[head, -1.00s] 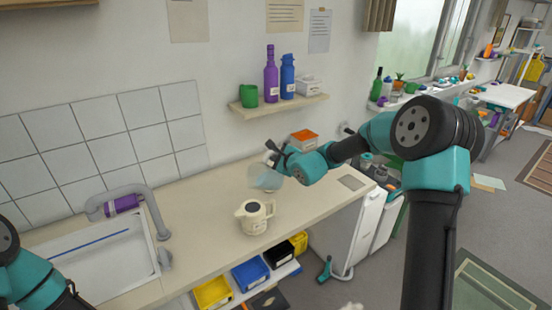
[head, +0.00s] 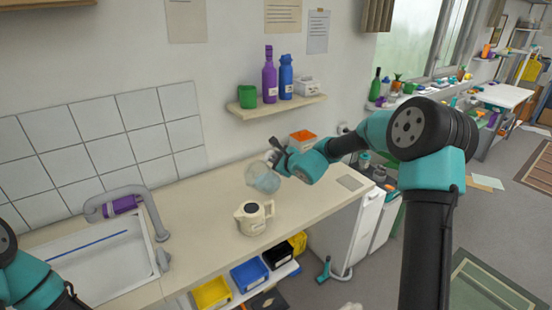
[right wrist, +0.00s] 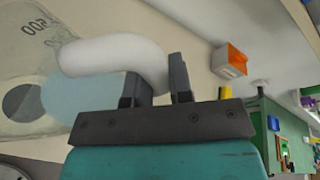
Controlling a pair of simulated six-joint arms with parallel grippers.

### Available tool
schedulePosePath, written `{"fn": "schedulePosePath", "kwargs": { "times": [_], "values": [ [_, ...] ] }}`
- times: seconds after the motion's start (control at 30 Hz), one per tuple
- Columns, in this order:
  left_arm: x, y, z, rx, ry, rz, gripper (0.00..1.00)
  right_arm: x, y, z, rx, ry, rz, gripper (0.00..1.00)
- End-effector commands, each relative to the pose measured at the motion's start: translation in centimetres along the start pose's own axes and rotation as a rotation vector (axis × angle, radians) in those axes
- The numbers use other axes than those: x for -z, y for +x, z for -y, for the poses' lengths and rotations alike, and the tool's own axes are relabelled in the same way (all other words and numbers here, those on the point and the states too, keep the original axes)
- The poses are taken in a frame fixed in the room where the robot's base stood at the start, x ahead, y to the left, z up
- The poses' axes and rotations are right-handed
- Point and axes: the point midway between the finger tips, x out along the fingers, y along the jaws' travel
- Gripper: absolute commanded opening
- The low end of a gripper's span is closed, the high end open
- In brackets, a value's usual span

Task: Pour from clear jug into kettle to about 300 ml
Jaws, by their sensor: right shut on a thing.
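The cream kettle (head: 254,218) with a dark top stands upright on the counter in the head view. The clear jug (head: 262,179) is held tilted above and behind the kettle, apart from it. My right gripper (head: 274,156) is shut on the jug's handle. In the right wrist view the jug (right wrist: 40,45) shows marks and a pale bluish area, and its white handle (right wrist: 112,57) runs between the fingers of my right gripper (right wrist: 155,85). The liquid level cannot be read. My left gripper is out of view; only part of that arm shows at lower left.
A sink (head: 95,262) with a grey tap (head: 148,207) lies to the left. An orange-topped box (head: 302,139) stands behind the jug. A wall shelf (head: 278,108) holds a green cup and bottles. The counter (head: 195,225) left of the kettle is clear.

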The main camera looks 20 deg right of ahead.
Motion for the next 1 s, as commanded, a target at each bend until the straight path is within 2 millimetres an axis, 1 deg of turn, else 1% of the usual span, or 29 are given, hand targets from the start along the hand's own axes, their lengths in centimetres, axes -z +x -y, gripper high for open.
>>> {"fn": "schedulePosePath", "kwargs": {
  "times": [0.2, 0.67, 1.0],
  "values": [
    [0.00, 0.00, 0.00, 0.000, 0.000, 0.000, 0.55, 0.23, 0.10, -0.01, -0.016, 0.040, -0.001, 0.00],
    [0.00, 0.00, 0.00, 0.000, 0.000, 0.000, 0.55, 0.29, 0.12, -0.04, -0.020, 0.050, -0.001, 0.00],
    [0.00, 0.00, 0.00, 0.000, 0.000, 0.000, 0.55, 0.90, 0.38, -0.54, -0.059, 0.143, -0.001, 0.00]
  ]
}}
